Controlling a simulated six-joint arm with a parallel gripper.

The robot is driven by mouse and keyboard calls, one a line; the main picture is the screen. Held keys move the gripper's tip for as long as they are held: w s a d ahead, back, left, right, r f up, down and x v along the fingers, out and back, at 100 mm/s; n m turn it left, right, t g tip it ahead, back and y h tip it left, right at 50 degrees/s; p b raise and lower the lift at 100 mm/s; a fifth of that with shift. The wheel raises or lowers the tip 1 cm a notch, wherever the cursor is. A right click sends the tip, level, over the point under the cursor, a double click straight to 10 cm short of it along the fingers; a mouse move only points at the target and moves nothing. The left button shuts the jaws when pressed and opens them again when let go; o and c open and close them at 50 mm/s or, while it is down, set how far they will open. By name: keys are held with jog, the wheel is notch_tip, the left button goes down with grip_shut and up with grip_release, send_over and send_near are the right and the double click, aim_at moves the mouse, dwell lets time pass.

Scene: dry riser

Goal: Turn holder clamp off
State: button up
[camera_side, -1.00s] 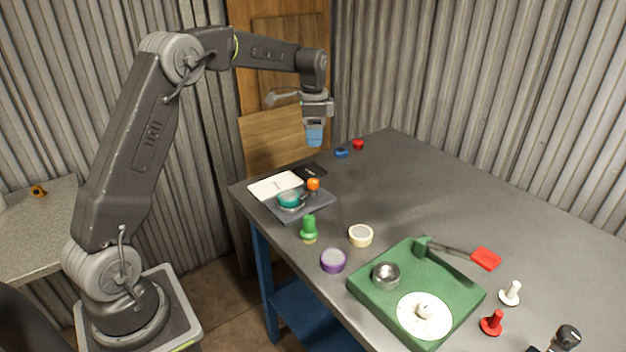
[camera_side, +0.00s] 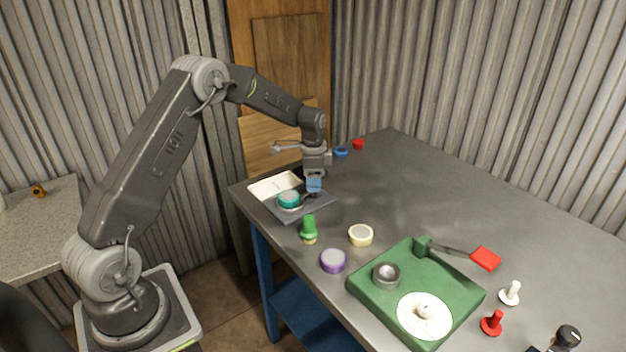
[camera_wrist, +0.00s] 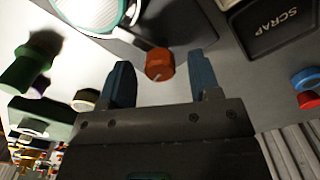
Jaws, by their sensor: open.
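The holder is a dark flat plate (camera_side: 316,206) near the table's left edge in the side view, with a round teal piece (camera_side: 289,200) in a ring on it. Its orange knob (camera_wrist: 159,64) shows in the wrist view with a pale mark on it; in the side view my gripper hides it. My gripper (camera_side: 314,185) is low over the plate. In the wrist view its two blue fingers are open, one on each side of the orange knob, with a visible gap on both sides. I cannot tell how deep the fingertips reach.
A white tray (camera_side: 268,187) and a dark box marked SCRAP (camera_wrist: 278,28) lie beside the holder. A green peg (camera_side: 309,228), a cream jar (camera_side: 361,236) and a purple jar (camera_side: 333,261) stand in front. A green fixture (camera_side: 372,300) is farther right. The table's back right is clear.

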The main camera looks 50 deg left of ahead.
jog(key=shift+f, duration=0.2)
jog(key=c, duration=0.9)
